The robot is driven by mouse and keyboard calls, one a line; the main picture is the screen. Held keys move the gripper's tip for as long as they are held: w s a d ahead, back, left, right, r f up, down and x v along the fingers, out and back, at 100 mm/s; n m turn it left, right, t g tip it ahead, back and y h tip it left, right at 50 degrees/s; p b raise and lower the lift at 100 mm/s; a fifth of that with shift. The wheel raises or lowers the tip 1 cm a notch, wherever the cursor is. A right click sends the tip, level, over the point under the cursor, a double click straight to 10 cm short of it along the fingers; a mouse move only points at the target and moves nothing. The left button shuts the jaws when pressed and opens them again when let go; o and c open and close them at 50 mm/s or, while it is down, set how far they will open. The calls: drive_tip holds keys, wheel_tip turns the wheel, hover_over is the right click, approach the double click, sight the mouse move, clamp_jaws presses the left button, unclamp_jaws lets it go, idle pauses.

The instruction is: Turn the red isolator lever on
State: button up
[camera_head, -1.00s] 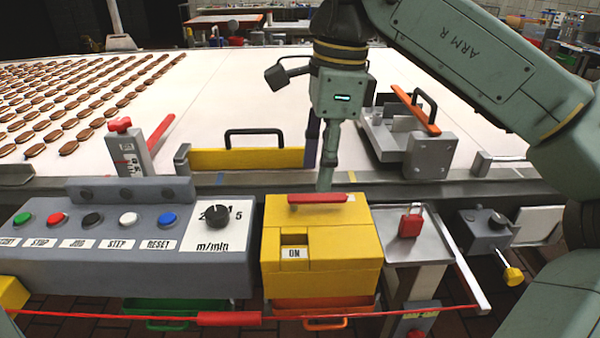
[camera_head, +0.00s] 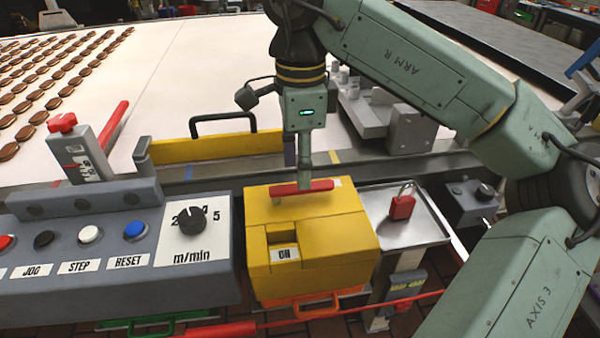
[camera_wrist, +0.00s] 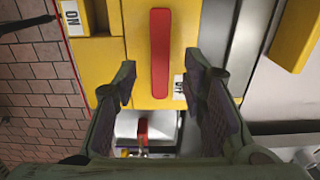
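The red isolator lever (camera_head: 301,187) is a flat bar on top of a yellow box (camera_head: 345,232). It lies across the box, left to right, in the head view. The box front has a window showing an ON label (camera_head: 285,254). In the wrist view the lever (camera_wrist: 159,52) runs upright in the picture. My gripper (camera_head: 305,182) points down at the lever. In the wrist view its two fingers (camera_wrist: 160,80) are open, one on each side of the lever, with gaps visible. I cannot tell how far down they reach. A small label (camera_wrist: 180,87) beside the lever is partly hidden.
A grey control panel (camera_head: 110,288) with buttons and a dial (camera_head: 191,221) stands left of the box. A metal tray (camera_head: 425,226) with a red padlock (camera_head: 402,206) is on the right. A yellow guard (camera_head: 200,149) and the conveyor (camera_head: 190,75) lie behind.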

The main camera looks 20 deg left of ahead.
sight(302, 193)
drive_tip(key=shift+f, duration=1.55)
drive_tip(key=shift+c, duration=0.2)
clamp_jaws()
